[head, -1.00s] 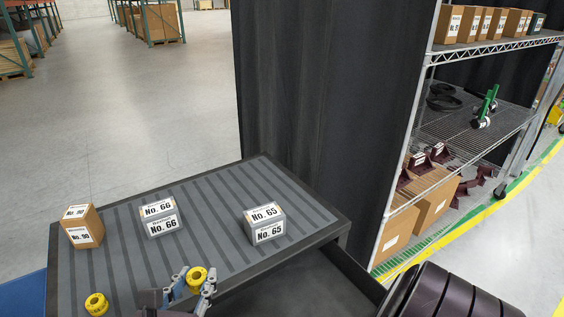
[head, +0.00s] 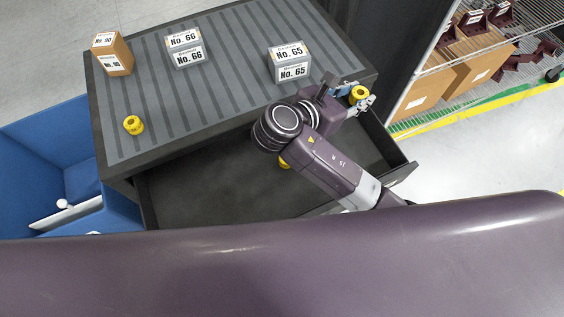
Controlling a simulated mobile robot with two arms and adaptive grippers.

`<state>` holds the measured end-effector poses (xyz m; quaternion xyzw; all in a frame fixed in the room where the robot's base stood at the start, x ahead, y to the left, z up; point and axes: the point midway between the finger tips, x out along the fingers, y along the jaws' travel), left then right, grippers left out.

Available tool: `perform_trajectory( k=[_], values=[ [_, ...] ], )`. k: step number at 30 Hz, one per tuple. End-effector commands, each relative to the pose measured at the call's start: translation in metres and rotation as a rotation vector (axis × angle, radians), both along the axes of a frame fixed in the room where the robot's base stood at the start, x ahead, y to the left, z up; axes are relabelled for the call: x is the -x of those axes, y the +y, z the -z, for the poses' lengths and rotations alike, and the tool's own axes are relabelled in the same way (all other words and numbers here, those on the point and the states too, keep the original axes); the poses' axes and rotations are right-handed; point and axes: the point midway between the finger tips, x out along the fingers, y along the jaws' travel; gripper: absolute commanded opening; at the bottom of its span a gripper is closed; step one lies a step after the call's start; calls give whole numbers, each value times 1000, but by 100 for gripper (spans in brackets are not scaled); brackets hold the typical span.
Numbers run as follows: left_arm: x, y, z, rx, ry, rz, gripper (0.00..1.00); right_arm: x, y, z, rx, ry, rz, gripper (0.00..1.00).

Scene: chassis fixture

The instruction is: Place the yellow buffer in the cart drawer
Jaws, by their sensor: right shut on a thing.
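My right gripper (head: 360,98) is shut on a yellow buffer (head: 358,93). It holds the buffer near the right edge of the cart top, by the drawer's back right corner; the exact height is hard to tell. The cart drawer (head: 215,195) is pulled open below the cart top, and my right arm crosses over it. A second yellow buffer (head: 284,163) shows in the drawer, mostly hidden by the arm. A third yellow buffer (head: 133,125) stands on the ribbed cart top (head: 225,95) at the left. My left gripper is out of view.
A brown box (head: 113,60), a No. 66 box (head: 186,48) and a No. 65 box (head: 290,62) stand on the cart top. A blue bin (head: 40,150) is at the left. A wire shelf with cartons (head: 425,90) stands at the right. The drawer's left part is clear.

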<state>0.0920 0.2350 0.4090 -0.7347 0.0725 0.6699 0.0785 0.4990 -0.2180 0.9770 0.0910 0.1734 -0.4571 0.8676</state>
Motion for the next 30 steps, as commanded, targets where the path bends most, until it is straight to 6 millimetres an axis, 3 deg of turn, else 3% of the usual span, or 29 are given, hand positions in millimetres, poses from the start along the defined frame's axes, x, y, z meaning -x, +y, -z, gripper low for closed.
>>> perform_trajectory(
  k=[7,21,25,30],
  values=[
    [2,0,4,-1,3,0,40,-2,-3,14,2,3,7,6],
    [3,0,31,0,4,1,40,0,-3,133,2,5,8,6],
    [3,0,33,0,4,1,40,-1,-2,155,1,3,8,6],
    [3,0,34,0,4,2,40,-1,-2,168,-1,3,7,6]
  ],
)
